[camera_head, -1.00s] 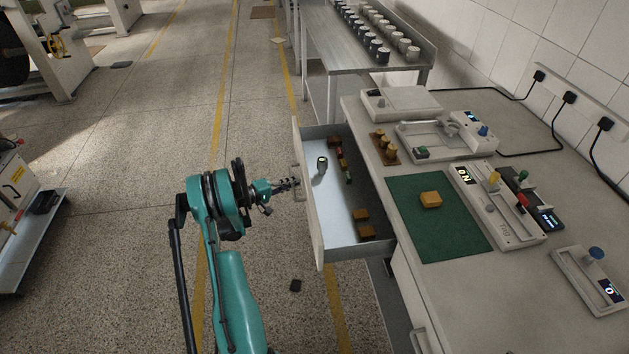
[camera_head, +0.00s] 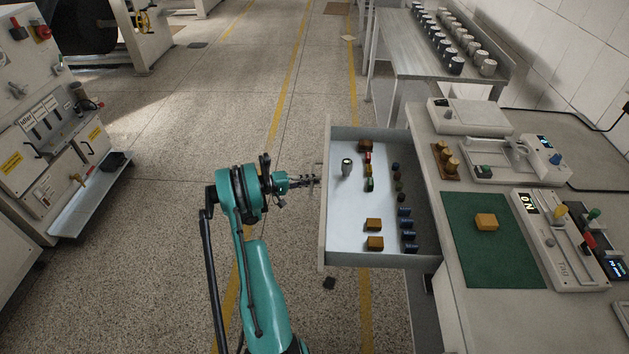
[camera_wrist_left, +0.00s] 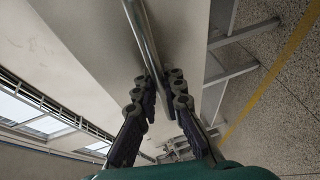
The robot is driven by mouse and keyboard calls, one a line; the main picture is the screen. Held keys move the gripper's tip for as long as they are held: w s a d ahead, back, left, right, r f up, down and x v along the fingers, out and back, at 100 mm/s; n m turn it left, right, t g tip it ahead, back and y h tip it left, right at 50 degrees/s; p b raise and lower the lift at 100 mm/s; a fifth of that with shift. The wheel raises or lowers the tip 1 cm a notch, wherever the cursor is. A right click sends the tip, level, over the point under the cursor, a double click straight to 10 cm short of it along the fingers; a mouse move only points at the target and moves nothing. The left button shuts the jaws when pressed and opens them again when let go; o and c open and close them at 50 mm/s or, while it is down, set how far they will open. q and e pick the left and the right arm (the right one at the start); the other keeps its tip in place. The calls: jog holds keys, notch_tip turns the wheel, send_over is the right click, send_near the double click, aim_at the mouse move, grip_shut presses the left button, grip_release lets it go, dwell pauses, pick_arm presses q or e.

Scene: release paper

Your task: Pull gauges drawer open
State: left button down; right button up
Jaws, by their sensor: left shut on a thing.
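The gauges drawer stands pulled out from the workbench, its pale front panel (camera_head: 323,215) facing left. Inside it, on a light bare floor (camera_head: 345,205), lie a small dark-and-white cylinder, brass-coloured blocks, and several small dark, red and green pieces. My left gripper (camera_head: 312,181) is at the outer side of the drawer front, around the middle of its length. In the left wrist view its fingers (camera_wrist_left: 158,92) are shut on the drawer's metal bar handle (camera_wrist_left: 143,38). The handle is hard to make out in the head view. My right gripper is not in view.
The workbench holds a green mat (camera_head: 485,265) with a brass block (camera_head: 486,221) and several instruments. A metal table (camera_head: 425,55) with cups stands behind. A machine (camera_head: 45,130) stands at the left. The floor (camera_head: 170,240) left of my arm is clear.

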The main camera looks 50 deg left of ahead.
pick_arm(q)
jog(key=c, duration=1.9)
grip_release()
jog(key=v, duration=1.2)
jog(key=shift+f, duration=0.1)
